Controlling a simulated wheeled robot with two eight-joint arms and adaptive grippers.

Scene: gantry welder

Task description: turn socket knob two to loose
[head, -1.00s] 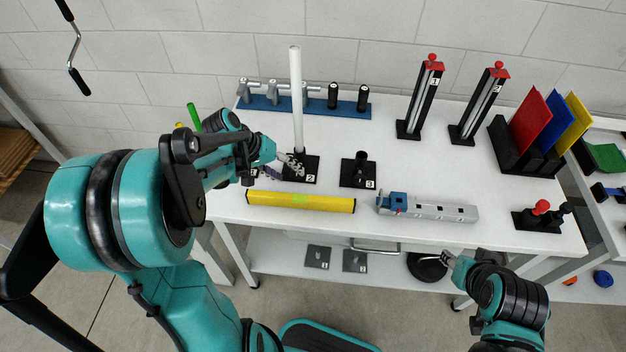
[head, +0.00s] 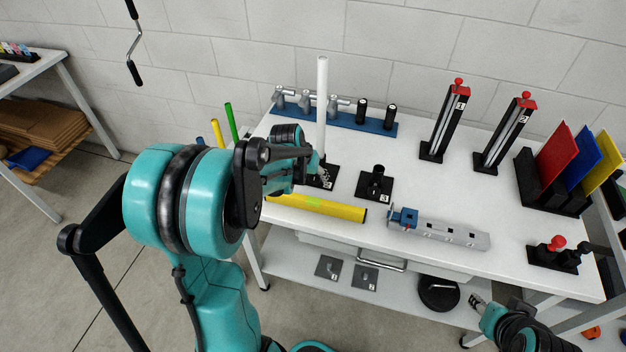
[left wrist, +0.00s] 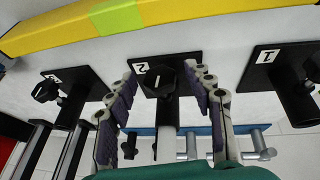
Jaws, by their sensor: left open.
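Socket two, a black plate with a "2" label (left wrist: 139,68), stands in the middle of the left wrist view. Its black knob (left wrist: 166,78) shows there with a pale pointer line. A white pole (head: 322,105) stands upright in this socket in the head view. My left gripper (left wrist: 163,86) is open, one finger on each side of the knob, with no clear grip on it. In the head view the left gripper (head: 317,172) is at socket two and partly hides it. My right gripper (head: 475,299) is low at the right, away from the sockets; its opening is unclear.
Socket three (head: 375,184) stands to the right of socket two, empty. Socket one (left wrist: 268,62) shows in the left wrist view. A yellow beam (head: 320,207) lies in front of the sockets. A blue rack (head: 345,122) with grey fittings is behind. A grey rail (head: 450,234) lies to the right.

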